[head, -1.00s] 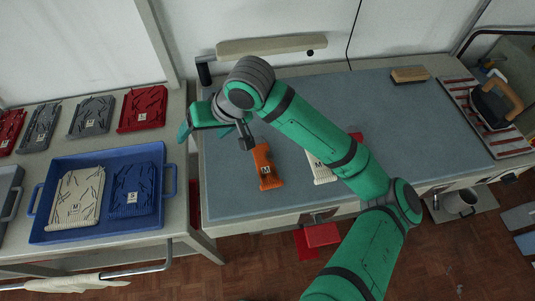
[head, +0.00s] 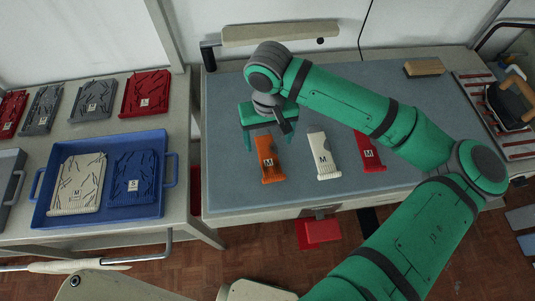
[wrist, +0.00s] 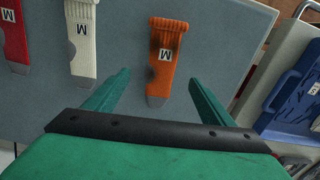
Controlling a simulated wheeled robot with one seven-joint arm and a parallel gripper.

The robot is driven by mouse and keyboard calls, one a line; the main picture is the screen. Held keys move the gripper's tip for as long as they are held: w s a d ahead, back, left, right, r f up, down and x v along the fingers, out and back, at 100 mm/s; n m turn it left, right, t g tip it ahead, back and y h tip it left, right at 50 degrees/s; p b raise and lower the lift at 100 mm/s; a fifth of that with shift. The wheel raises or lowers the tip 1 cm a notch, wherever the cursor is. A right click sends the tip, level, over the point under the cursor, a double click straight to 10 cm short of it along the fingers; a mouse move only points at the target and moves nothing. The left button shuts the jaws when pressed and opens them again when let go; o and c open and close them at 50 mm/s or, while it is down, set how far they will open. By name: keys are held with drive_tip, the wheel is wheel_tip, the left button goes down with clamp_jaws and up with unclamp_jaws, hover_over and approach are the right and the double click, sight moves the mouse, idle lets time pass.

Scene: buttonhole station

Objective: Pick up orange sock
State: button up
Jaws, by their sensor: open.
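The orange sock (head: 268,165) lies flat on the blue-grey table top, with a white M tag and dark smudges. Its upper end in the head view is close to my gripper (head: 269,138). In the wrist view the orange sock (wrist: 165,60) runs lengthwise, its grey-marked narrow end reaching between the two green fingers of my gripper (wrist: 160,78). The fingers are apart, one on each side of that end, and hold nothing. Whether the fingertips touch the table is unclear.
A white sock (head: 323,160) and a red sock (head: 369,152) lie to the right of the orange one. A blue tray (head: 110,212) with folded garments stands on the left table. A brush (head: 424,67) and an iron (head: 508,105) are at the far right.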

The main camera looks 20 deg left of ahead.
sight(268, 154)
drive_tip(key=shift+a+f, duration=0.1)
drive_tip(key=shift+f, duration=2.65)
drive_tip(key=c, duration=1.1)
